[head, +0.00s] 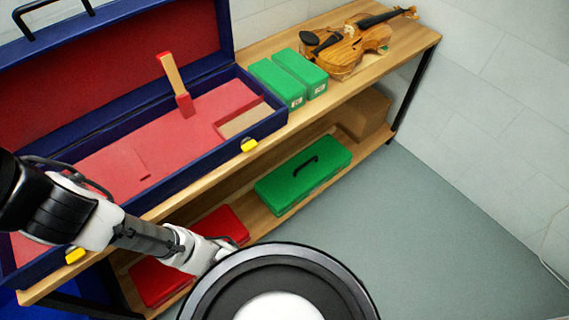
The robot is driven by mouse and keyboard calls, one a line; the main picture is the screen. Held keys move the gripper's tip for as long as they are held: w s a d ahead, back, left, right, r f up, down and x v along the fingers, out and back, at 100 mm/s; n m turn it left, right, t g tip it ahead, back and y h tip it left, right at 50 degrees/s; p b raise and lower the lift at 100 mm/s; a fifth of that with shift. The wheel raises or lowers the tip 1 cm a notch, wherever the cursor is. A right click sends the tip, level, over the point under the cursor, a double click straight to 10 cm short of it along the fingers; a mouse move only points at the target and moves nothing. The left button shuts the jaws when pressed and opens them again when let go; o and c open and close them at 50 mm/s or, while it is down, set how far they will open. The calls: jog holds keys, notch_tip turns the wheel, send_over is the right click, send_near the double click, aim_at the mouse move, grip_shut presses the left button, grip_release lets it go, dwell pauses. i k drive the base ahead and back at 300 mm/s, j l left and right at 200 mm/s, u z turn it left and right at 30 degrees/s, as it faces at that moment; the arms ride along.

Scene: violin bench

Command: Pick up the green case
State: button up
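The green case (290,181) lies flat on the lower shelf of the bench, with a black handle (305,167) on its lid. It is closed and nothing covers it. My arm reaches in from the left. Its far end, with my gripper (222,248), is low in front of the lower shelf, left of the green case and apart from it. The fingers are too small and partly hidden to tell whether they are open or shut. I see nothing held.
Red cases (160,284) lie on the lower shelf left of the green case, partly behind my arm. A brown box (364,113) stands right of it. The floor (430,220) at right is clear.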

aim_at(281, 190)
jog(key=z, duration=0.3)
jog(key=u, duration=0.35)
jog(key=l+u, duration=0.8)
jog(key=k+l+u, duration=0.1)
jog(key=l, duration=0.25)
jog(key=k+l, duration=0.1)
jog(key=l, duration=0.2)
jog(key=k+l+u, duration=0.15)
jog(key=l, duration=0.65)
jog(key=k+l, duration=0.15)
jog(key=l, duration=0.3)
jog(key=i, duration=1.45)
